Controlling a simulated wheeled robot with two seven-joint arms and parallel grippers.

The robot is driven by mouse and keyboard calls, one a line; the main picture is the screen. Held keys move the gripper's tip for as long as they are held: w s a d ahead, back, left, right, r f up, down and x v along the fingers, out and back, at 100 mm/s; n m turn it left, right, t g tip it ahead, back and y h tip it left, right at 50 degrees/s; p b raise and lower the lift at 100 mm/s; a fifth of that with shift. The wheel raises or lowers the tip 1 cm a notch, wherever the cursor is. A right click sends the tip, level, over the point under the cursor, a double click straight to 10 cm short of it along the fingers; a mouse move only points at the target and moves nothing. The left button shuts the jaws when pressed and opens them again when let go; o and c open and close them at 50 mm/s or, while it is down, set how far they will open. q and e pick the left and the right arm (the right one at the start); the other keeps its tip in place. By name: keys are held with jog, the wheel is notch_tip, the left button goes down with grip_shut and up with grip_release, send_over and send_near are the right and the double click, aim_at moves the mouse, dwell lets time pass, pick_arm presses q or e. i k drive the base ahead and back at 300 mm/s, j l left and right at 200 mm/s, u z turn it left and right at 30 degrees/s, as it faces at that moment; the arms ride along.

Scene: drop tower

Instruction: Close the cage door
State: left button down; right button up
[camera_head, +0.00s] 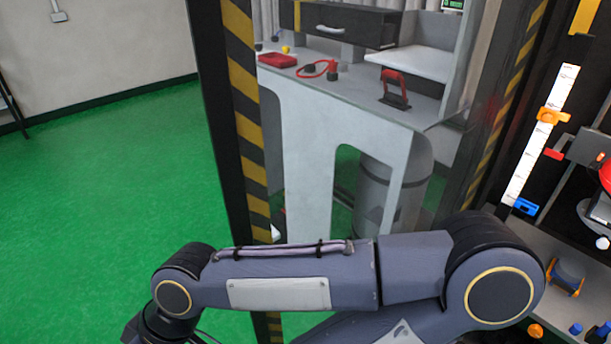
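The cage door (240,95) is a tall clear panel in a dark frame with yellow and black stripes. I cannot tell for sure how far the door is open. One of my grey arms lies across the view in front of the door's lower part, with its wrist at the lower left. I cannot tell whether it touches the door. Neither gripper's fingers show.
At the right is the tower interior with a white scale (540,135), an orange clamp (553,116), a blue clamp (526,207) and small parts on a grey base. Green floor (100,180) at the left is clear up to the wall.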

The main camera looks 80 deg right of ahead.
aim_at(221, 32)
jog(key=i+j+z, duration=0.1)
jog(key=i+z, duration=0.3)
jog(key=i+j+z, duration=0.25)
jog(key=i+z, duration=0.2)
jog(key=i, duration=0.15)
jog(key=i+z, duration=0.15)
jog(key=z, duration=0.3)
jog(key=i+z, duration=0.15)
jog(key=z, duration=0.25)
jog(key=i+j+z, duration=0.1)
jog(key=z, duration=0.35)
jog(key=i+j+z, duration=0.1)
jog(key=z, duration=0.3)
jog(key=j+z, duration=0.3)
jog(key=z, duration=0.15)
jog(key=i+j+z, duration=0.15)
jog(key=z, duration=0.3)
jog(key=i+j+z, duration=0.2)
jog(key=z, duration=0.3)
jog(key=i+j+z, duration=0.15)
jog(key=z, duration=0.3)
jog(key=j+z, duration=0.7)
jog(key=z, duration=0.25)
jog(key=i+j+u, duration=0.1)
jog(key=j, duration=0.25)
jog(key=i+j, duration=0.1)
jog(key=j, duration=0.2)
jog(key=i+l+u, duration=0.15)
jog(key=l, duration=0.35)
